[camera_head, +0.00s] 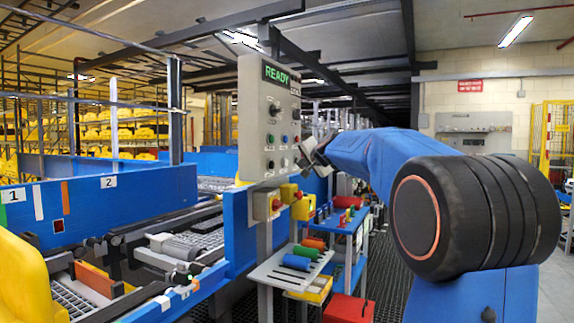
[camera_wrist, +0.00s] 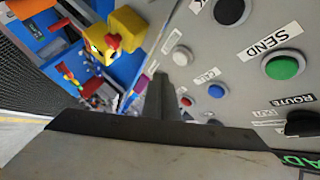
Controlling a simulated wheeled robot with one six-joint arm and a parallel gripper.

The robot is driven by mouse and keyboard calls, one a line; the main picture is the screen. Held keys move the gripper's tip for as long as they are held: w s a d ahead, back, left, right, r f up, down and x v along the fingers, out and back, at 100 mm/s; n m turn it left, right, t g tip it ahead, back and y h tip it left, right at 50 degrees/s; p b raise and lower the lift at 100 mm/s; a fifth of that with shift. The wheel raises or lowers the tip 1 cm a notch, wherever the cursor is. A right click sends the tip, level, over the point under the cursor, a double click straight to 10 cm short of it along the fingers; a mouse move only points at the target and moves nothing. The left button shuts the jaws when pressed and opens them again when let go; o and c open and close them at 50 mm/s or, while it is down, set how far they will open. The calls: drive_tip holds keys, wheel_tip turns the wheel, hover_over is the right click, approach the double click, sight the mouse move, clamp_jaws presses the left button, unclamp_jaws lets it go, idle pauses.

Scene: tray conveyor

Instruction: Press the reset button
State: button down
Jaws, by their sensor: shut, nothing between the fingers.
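The grey control panel (camera_head: 257,110) stands upright near the middle of the head view, with a green READY display (camera_head: 275,74) at its top. Several buttons and knobs sit on its face. In the wrist view the panel face shows a green button (camera_wrist: 281,66) labelled SEND, a black button (camera_wrist: 230,11), a blue button (camera_wrist: 216,91) and a white button (camera_wrist: 182,56). I cannot read which one is labelled reset. My gripper (camera_head: 315,153) is at the panel's lower right edge. In the wrist view its shut, empty fingers (camera_wrist: 161,97) are close to the panel face; contact cannot be told.
Below the panel are a yellow box with a red button (camera_head: 267,204) and a small shelf with coloured cylinders (camera_head: 295,262). A blue-walled conveyor (camera_head: 130,200) runs on the left. A red box (camera_head: 348,308) is low in front. My blue arm fills the right.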

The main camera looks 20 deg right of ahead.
drive_tip(key=shift+s+d, duration=0.8)
drive_tip(key=shift+s, duration=0.25)
drive_tip(key=s+a+f+n+g+y, duration=0.2)
drive_tip(key=s+a+f+n+g, duration=0.15)
drive_tip(key=s+a+f, duration=0.65)
drive_tip(key=s+a+f+n+g+y, duration=0.15)
drive_tip(key=s+a+f+n, duration=0.25)
drive_tip(key=s+a+f, duration=0.7)
drive_tip(key=s+f+n+g, duration=0.1)
drive_tip(key=s+f+g, duration=0.1)
drive_tip(key=s+f, duration=0.4)
drive_tip(key=s+a+f+n+g+h, duration=0.1)
drive_tip(key=s+f, duration=0.5)
drive_tip(key=s, duration=0.7)
drive_tip(key=s+f+n+g+h, duration=0.1)
drive_tip(key=s+f+n+g, duration=0.1)
drive_tip(key=s+f, duration=0.4)
drive_tip(key=s+n, duration=0.1)
drive_tip(key=s, duration=0.3)
drive_tip(key=shift+a+f+g, duration=0.2)
drive_tip(key=shift+f+g, duration=0.1)
drive_tip(key=shift+f, duration=0.1)
